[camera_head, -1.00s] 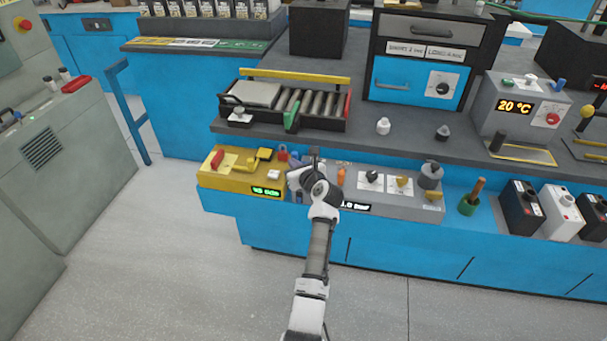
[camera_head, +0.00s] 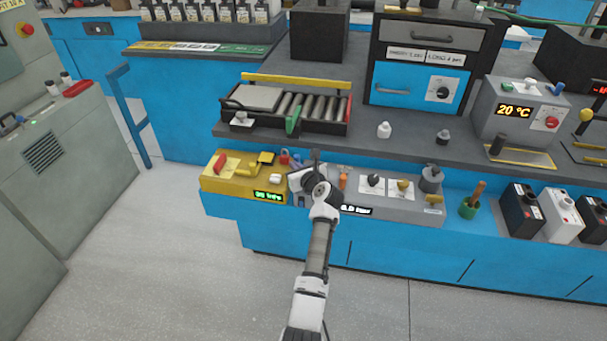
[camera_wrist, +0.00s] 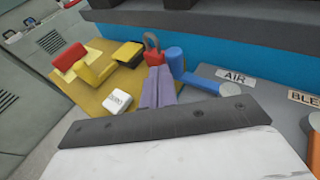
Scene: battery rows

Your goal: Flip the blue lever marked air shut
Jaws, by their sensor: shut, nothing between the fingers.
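The blue lever (camera_wrist: 205,84) lies beside the white AIR label (camera_wrist: 234,77) on the grey panel, its bar running left from a pale round pivot. My gripper (camera_wrist: 158,72) is shut and empty, its two lavender fingers side by side. In the wrist view the fingertips are left of the blue lever, close to a red padlock and an upright blue cylinder (camera_wrist: 175,60). I cannot tell whether they touch anything. In the head view my wrist hides the fingers and most of the lever.
A yellow box (camera_head: 232,186) with a red-and-yellow switch stands left of my gripper. The red padlock (camera_wrist: 152,48) is just beyond the fingertips. An orange lever (camera_wrist: 314,128) by a partly cut-off label is to the right. A dark worktop (camera_head: 400,150) overhangs behind.

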